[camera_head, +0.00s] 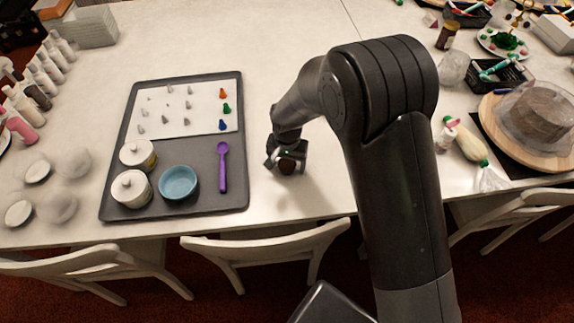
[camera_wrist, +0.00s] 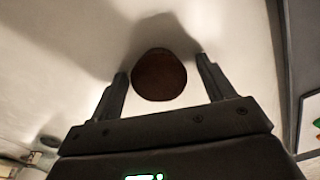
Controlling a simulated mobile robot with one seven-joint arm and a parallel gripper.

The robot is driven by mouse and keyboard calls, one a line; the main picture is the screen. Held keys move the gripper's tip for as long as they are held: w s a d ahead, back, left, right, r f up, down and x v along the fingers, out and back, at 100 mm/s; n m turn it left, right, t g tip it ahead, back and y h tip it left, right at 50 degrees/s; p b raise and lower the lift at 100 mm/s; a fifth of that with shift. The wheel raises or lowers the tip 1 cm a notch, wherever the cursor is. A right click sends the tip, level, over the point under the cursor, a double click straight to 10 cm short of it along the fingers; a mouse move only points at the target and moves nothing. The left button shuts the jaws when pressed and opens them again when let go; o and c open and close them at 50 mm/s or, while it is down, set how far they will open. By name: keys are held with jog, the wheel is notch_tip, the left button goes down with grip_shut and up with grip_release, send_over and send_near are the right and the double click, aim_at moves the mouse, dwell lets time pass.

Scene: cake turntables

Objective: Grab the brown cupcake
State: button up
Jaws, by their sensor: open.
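The brown cupcake (camera_wrist: 159,76) shows in the wrist view as a round brown top on the white table. It lies between the two fingers of my open gripper (camera_wrist: 162,82), at about fingertip level, with a visible gap to the right finger and a narrower one to the left. In the head view my gripper (camera_head: 287,165) is low over the table, right of the grey tray, with the dark cupcake (camera_head: 286,168) partly hidden under it.
The grey tray (camera_head: 237,190) left of my gripper holds a blue bowl (camera_head: 179,182), a purple spoon (camera_head: 223,167), white jars and piping tips. A chair (camera_head: 265,249) stands at the table's near edge. A wooden turntable with a wrapped cake (camera_head: 537,112) is far right.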

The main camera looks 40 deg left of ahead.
jog(key=shift+c, duration=0.5)
jog(key=c, duration=0.9)
jog(key=shift+c, duration=0.2)
